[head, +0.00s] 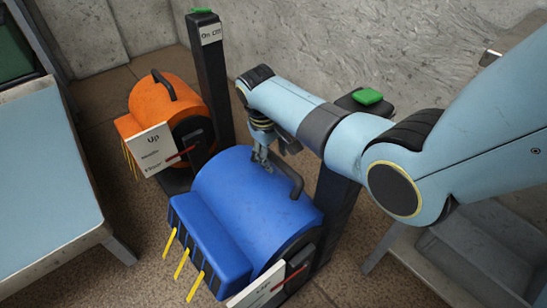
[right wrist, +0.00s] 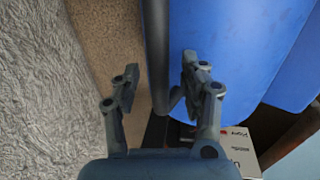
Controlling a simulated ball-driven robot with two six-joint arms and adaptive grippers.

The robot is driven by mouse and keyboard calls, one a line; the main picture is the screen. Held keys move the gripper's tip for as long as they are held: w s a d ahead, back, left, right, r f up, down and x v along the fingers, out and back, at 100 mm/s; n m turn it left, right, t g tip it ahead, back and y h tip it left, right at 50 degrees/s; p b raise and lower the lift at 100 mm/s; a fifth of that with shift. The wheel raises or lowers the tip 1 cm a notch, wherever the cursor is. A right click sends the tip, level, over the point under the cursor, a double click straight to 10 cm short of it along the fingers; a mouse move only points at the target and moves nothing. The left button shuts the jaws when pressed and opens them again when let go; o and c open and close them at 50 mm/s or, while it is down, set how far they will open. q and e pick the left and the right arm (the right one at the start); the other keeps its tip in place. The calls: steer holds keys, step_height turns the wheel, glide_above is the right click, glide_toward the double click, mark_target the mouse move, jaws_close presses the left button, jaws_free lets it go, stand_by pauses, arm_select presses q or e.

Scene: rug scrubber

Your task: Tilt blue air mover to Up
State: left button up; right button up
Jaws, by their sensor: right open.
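The blue air mover (head: 245,200) stands low on the floor, its blue outlet with yellow strips facing lower left. A dark handle (head: 293,178) arches over its top. On its side is a white label card (head: 257,288) with a red pointer (head: 290,279); the pointer's setting cannot be read. My right gripper (head: 263,158) is open at the handle. In the right wrist view the handle (right wrist: 157,50) runs between the two open fingers (right wrist: 160,68), with the blue housing (right wrist: 225,50) to the right. Contact cannot be told. My left gripper is out of view.
An orange air mover (head: 165,103) with an "Up" card stands behind to the left. A dark post (head: 209,75) with an on/off sign and green top rises beside it. Another green-topped post (head: 338,205) is near my arm. A blue-topped table (head: 45,190) is at left.

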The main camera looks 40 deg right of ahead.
steer(key=shift+f, duration=0.1)
steer(key=shift+c, duration=0.2)
jaws_close()
